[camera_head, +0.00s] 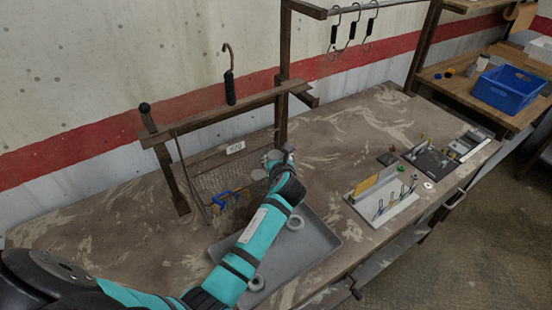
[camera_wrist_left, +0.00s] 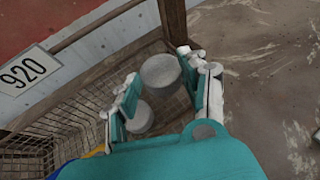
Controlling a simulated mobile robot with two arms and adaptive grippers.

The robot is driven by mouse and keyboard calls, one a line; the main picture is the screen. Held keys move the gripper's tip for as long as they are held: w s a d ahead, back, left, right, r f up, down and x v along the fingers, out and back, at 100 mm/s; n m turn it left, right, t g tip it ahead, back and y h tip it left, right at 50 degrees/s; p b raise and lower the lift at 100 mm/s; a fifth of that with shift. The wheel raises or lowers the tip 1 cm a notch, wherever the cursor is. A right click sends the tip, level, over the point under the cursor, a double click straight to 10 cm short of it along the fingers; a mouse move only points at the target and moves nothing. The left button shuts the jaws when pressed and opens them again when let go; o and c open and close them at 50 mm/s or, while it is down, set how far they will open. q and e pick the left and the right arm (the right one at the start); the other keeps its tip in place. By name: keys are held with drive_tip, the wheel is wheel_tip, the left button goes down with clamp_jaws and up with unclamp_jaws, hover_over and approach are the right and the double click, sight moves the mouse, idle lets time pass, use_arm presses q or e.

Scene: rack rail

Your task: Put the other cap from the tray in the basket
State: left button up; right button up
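A grey round cap (camera_wrist_left: 160,70) sits between the fingertips of my left gripper (camera_wrist_left: 158,66), touching them, so the gripper looks shut on it. In the head view this cap (camera_head: 271,158) is at the back right rim of the wire basket (camera_head: 215,184). In the left wrist view the basket's mesh (camera_wrist_left: 75,125) lies below the gripper. A second grey cap (camera_wrist_left: 140,117) is lower down, inside the basket; it also shows in the head view (camera_head: 258,174). The grey tray (camera_head: 318,248) is partly hidden by my left arm. My right gripper is not in view.
A wooden rack rail (camera_head: 225,110) with a hanging hook (camera_head: 230,85) stands behind the basket. A white peg stand (camera_head: 385,200) is to the right. A blue crate (camera_head: 508,88) is far right.

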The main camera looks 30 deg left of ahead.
use_arm(q)
drive_tip(key=shift+o, duration=1)
drive_tip(key=shift+s+d+f, duration=0.1)
drive_tip(key=shift+s+f, duration=0.15)
drive_tip(key=shift+f, duration=0.35)
drive_tip(key=shift+s, duration=0.1)
drive_tip(key=shift+f, duration=0.1)
drive_tip(key=shift+r, duration=0.35)
drive_tip(key=shift+d+r, duration=0.2)
drive_tip(key=shift+r, duration=0.05)
drive_tip(key=b+v, duration=0.1)
drive_tip(key=v, duration=1)
drive_tip(key=shift+r, duration=0.5)
